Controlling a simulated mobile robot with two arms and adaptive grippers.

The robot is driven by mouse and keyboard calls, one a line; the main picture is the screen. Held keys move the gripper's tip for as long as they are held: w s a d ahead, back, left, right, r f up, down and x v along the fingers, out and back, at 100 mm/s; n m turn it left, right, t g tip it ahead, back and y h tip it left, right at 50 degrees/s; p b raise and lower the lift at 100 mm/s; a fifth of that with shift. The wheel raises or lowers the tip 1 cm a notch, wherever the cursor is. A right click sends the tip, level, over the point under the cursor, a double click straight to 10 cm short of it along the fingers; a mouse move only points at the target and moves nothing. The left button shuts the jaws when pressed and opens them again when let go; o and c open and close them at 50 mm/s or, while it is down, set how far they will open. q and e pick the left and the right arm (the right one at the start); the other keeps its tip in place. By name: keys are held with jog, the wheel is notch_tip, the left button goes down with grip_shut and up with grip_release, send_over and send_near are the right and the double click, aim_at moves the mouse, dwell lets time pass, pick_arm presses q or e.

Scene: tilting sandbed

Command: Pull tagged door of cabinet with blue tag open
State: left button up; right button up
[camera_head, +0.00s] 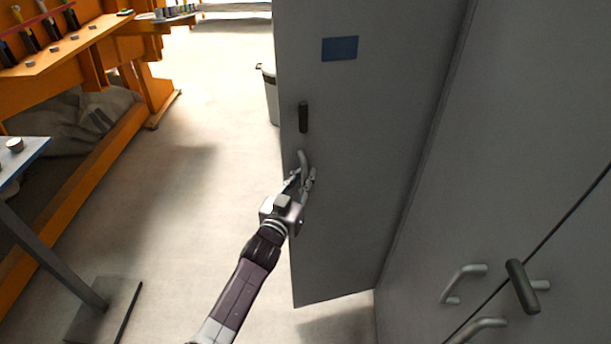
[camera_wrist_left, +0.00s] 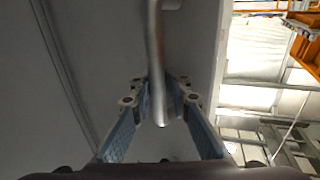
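A grey cabinet door (camera_head: 385,110) with a blue tag (camera_head: 340,48) stands swung out from the cabinet in the head view. A dark latch piece (camera_head: 303,117) sits near its free edge, above a curved metal handle (camera_head: 303,159). My left gripper (camera_head: 304,175) is at this handle, with its fingers on both sides of it. In the left wrist view the handle (camera_wrist_left: 154,45) runs between the fingertips (camera_wrist_left: 160,88), which close in around it. The far finger contact is partly hidden. My right gripper is in neither view.
Closed grey cabinet doors with metal handles (camera_head: 465,280) and a dark latch (camera_head: 522,286) are at the right. An orange workbench (camera_head: 75,50) and a table (camera_head: 20,160) stand at the left. A grey bin (camera_head: 270,92) is behind the door. The floor (camera_head: 180,190) between is clear.

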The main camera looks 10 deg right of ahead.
pick_arm(q)
jog(key=o, duration=0.3)
jog(key=shift+a, duration=0.3)
jog(key=shift+s+d, duration=0.1)
jog(key=shift+d, duration=0.05)
jog(key=v, duration=1.2)
